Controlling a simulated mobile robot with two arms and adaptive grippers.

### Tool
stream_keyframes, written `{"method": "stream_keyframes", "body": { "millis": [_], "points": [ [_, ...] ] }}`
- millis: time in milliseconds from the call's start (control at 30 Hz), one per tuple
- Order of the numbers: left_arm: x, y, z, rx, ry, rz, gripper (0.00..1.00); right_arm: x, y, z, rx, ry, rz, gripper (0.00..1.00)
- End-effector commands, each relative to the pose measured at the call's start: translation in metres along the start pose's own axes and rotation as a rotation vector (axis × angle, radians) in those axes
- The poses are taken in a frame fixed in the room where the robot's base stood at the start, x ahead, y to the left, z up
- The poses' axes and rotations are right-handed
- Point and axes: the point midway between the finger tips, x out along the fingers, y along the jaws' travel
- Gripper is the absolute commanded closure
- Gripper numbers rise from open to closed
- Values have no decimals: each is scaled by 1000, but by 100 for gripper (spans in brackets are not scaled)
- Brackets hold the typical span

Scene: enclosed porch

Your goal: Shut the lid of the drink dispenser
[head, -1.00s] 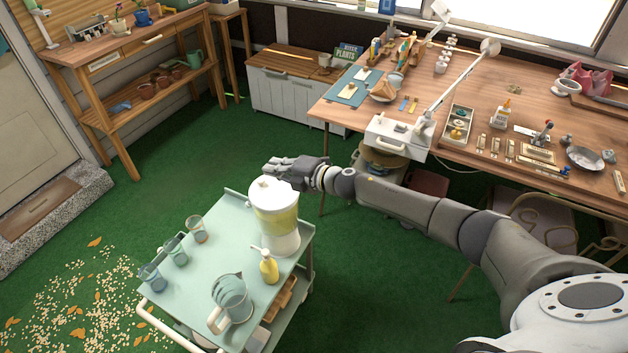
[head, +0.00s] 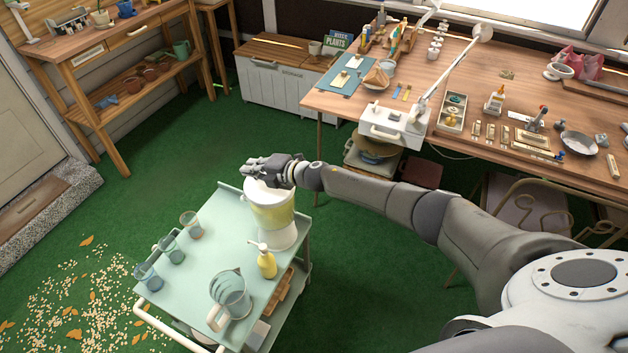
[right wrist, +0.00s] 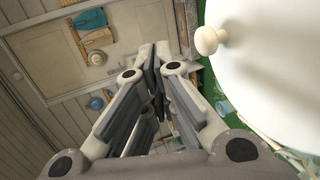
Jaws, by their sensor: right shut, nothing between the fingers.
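The drink dispenser (head: 272,214) stands on the cart's far right corner, with a white top, yellow liquid and a white base. My right gripper (head: 254,171) is shut and empty at its top, covering much of the lid in the head view. In the right wrist view the white lid (right wrist: 270,60) with its round knob (right wrist: 207,40) fills the right side, beside the shut fingers (right wrist: 155,68). Whether the fingers touch the lid, and how far it is tilted, I cannot tell. My left gripper is not in view.
The pale green cart (head: 208,262) also carries several glasses along its left side, a yellow pump bottle (head: 267,262) and a clear pitcher (head: 231,295). A wooden workbench (head: 450,95) with a lamp stands behind my right arm.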

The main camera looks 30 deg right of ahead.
Motion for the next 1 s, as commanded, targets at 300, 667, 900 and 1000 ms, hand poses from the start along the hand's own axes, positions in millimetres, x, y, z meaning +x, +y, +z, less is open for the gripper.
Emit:
{"method": "stream_keyframes", "body": {
  "millis": [300,667,900,1000],
  "points": [
    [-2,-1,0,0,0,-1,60,6,-13,-1,1,-1,-47,100],
    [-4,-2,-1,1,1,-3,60,8,-19,-1,-1,0,-45,100],
    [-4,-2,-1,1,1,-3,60,9,-20,-1,-2,0,-45,100],
    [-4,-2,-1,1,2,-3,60,9,-20,-1,-2,0,-45,100]
  ]
}}
